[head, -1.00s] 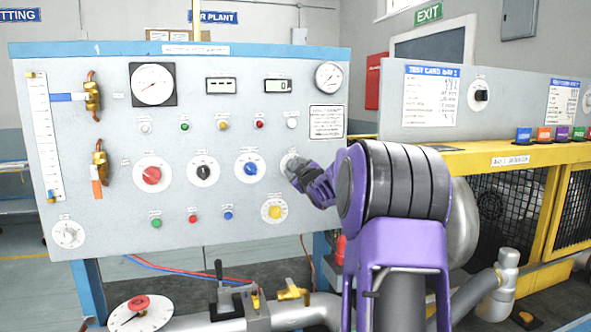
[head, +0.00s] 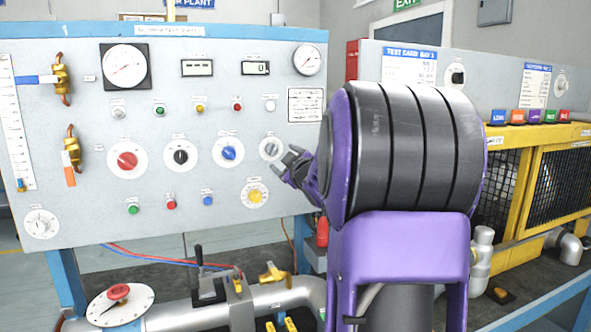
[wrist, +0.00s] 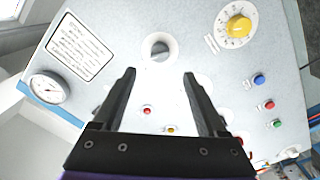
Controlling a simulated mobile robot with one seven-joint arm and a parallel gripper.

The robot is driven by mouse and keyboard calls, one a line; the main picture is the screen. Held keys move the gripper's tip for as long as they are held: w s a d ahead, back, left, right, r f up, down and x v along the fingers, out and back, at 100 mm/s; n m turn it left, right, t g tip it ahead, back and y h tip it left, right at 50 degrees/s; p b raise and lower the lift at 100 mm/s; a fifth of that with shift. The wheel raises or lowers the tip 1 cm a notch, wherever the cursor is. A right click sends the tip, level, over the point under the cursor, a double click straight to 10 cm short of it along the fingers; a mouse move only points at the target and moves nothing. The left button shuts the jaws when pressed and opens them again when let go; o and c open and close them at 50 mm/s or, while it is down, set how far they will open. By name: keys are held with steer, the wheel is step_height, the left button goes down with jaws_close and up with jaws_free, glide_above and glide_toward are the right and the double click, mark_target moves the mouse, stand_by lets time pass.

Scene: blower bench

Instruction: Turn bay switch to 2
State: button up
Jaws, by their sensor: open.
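A grey rotary knob on a white dial (head: 271,149) sits at the right end of the row of large knobs on the grey panel (head: 100,215). Its label is too small to read, so I cannot tell for sure that it is the bay switch, nor its setting. My gripper (head: 285,160) is open and empty, just to the right of this knob in the head view. In the wrist view the grey knob (wrist: 160,48) lies straight beyond and between the fingertips of my gripper (wrist: 160,73), with nothing between the fingers.
A yellow knob (head: 255,194) is below, with blue (head: 229,152), black (head: 181,155) and red (head: 127,160) knobs to the left. Small buttons and lamps lie around them. A second panel with black switches (head: 457,76) stands right. Pipes (head: 270,297) run below.

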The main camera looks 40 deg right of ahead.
steer(key=v, duration=0.8)
steer(key=shift+w, duration=0.1)
